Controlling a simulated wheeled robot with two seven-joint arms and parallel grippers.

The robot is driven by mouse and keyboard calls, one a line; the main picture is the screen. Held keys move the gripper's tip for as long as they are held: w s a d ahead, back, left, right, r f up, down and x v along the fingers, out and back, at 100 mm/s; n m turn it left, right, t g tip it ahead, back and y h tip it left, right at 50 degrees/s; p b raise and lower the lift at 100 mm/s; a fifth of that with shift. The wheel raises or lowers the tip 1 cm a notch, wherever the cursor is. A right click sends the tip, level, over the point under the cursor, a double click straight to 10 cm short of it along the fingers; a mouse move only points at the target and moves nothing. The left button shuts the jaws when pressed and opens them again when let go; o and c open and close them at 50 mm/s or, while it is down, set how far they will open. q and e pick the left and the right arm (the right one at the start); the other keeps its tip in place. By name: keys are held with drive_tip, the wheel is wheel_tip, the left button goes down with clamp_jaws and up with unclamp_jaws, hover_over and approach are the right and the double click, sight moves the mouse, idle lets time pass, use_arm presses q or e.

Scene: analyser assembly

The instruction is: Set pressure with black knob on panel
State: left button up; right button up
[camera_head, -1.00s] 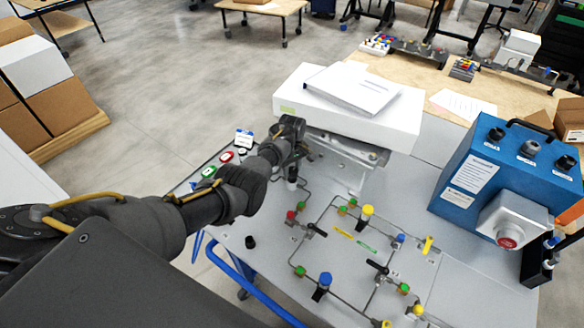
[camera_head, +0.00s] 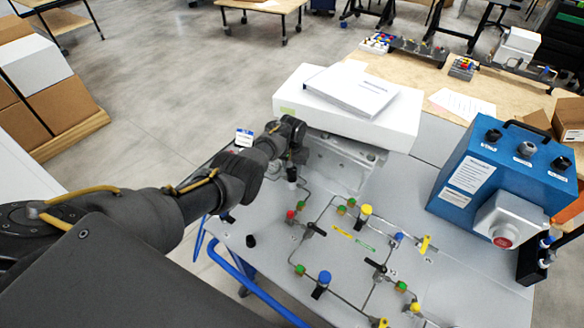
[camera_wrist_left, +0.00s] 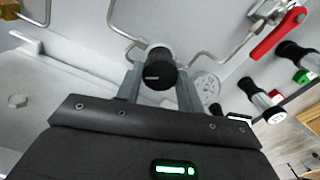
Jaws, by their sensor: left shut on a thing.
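The black knob (camera_wrist_left: 160,68) has a white mark line on its face and sits on a round light collar on the grey panel. In the left wrist view my left gripper (camera_wrist_left: 158,84) has one grey finger on each side of it, shut on it. A pressure gauge (camera_wrist_left: 207,88) with a white dial is just to the right of the knob. In the head view my left gripper (camera_head: 297,156) reaches down onto the panel (camera_head: 225,262) from above, below the white box, and its fingers are mostly hidden. My right gripper is in neither view.
Thin pipes, coloured fittings and valves such as a yellow-topped one (camera_head: 365,212) cover the panel's front. A white box (camera_head: 345,110) with papers stands behind my gripper. A blue control box (camera_head: 500,185) with a red button is on the right.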

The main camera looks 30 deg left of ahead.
use_arm(q)
drive_tip(key=m, duration=0.3)
drive_tip(key=shift+m, duration=0.4)
drive_tip(key=m, duration=0.3)
drive_tip(key=shift+m, duration=0.3)
drive_tip(key=m+b, duration=0.1)
drive_tip(key=m, duration=0.2)
drive_tip(key=shift+m, duration=0.3)
drive_tip(key=shift+m+b, duration=0.65)
drive_tip(key=shift+m, duration=1.55)
drive_tip(key=o, duration=1)
